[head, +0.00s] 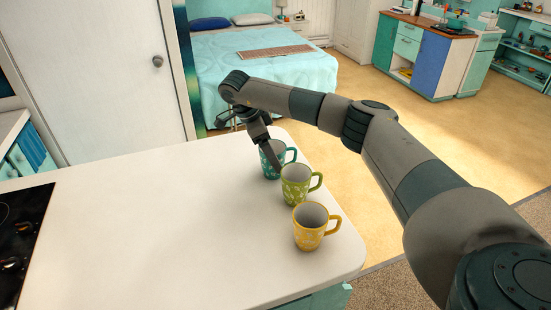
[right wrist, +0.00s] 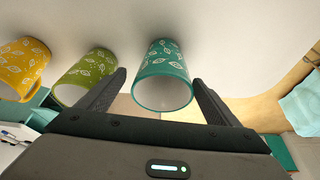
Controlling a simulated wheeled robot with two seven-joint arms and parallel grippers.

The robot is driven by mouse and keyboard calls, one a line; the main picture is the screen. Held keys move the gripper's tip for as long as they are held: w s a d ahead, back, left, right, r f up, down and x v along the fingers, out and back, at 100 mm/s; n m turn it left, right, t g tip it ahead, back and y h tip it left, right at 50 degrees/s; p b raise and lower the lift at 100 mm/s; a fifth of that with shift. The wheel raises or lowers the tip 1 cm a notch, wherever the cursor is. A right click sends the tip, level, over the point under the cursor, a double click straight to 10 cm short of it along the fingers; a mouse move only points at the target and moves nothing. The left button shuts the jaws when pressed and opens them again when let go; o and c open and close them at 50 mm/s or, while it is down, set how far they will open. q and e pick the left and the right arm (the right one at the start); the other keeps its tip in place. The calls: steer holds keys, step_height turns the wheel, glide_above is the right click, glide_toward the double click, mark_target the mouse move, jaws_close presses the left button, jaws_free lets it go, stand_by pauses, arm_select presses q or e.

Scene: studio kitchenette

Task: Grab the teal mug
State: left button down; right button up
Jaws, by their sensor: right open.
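The teal mug (head: 267,170) with white leaf prints stands upright on the white counter, the farthest of three mugs in a row. My right gripper (head: 267,150) reaches down over it from behind, and one dark finger hides part of the mug. In the right wrist view the teal mug (right wrist: 163,76) lies between the two open fingers of the right gripper (right wrist: 160,78), with a gap on both sides. My left gripper is not in view.
The white counter (head: 170,220) is clear to the left up to a black cooktop (head: 22,235). The counter's edge is close on the right.

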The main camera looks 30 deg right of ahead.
steer(key=shift+f, duration=0.2)
steer(key=shift+d, duration=0.1)
steer(key=shift+s+d+f+p, duration=0.1)
steer(key=shift+d+f+p, duration=0.2)
steer(key=shift+p, duration=0.25)
steer(key=p+x, duration=0.1)
steer(key=x, duration=0.1)
steer(key=p+x, duration=0.1)
steer(key=shift+d+f, duration=0.25)
steer(key=shift+d, duration=0.1)
steer(key=shift+f, duration=0.3)
steer(key=c, duration=1.4)
steer(key=shift+o, duration=0.2)
